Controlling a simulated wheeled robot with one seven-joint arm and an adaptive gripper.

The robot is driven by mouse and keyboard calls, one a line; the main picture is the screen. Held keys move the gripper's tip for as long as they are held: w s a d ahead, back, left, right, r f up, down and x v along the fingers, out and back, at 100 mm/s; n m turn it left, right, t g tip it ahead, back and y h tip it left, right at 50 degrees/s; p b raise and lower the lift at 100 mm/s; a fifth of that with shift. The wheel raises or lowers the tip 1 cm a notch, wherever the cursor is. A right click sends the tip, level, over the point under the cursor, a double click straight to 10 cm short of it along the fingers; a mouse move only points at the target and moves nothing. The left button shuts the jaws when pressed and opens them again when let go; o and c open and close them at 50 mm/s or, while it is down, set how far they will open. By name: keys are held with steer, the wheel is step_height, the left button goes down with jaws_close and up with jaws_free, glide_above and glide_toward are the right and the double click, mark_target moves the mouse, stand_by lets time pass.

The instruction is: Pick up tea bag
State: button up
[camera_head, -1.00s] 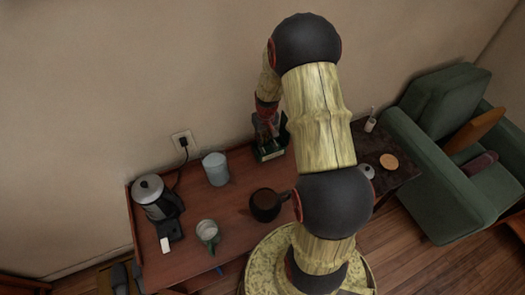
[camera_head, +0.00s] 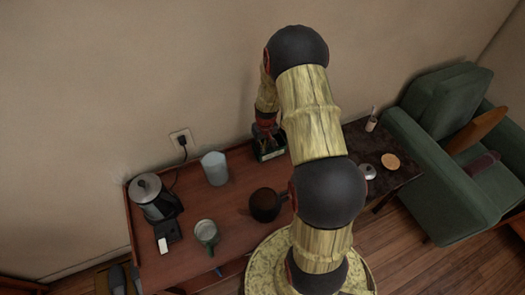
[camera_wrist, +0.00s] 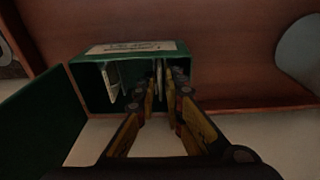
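The green tea box (camera_wrist: 85,88) stands open in the wrist view, its lid (camera_wrist: 35,120) swung out to the left. A pale thin tea bag (camera_wrist: 111,78) stands upright near its left wall. Another thin pale tea bag (camera_wrist: 159,72) stands further right, by my fingertips. My gripper (camera_wrist: 167,88) is open, its two fingers reaching into the box opening around or just beside this second bag; I cannot tell whether they touch it. In the head view the tea box (camera_head: 271,153) is at the back of the wooden table, below my gripper (camera_head: 264,137), partly hidden by my arm.
The wooden table (camera_head: 232,198) also holds a light blue canister (camera_head: 215,168), a dark pot (camera_head: 264,205), a green-and-white mug (camera_head: 206,234) and a kettle (camera_head: 147,190). A dark side table (camera_head: 365,150) and a green armchair (camera_head: 425,185) stand at the right.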

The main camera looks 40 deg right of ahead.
jaws_close()
steer(key=shift+r, duration=0.1)
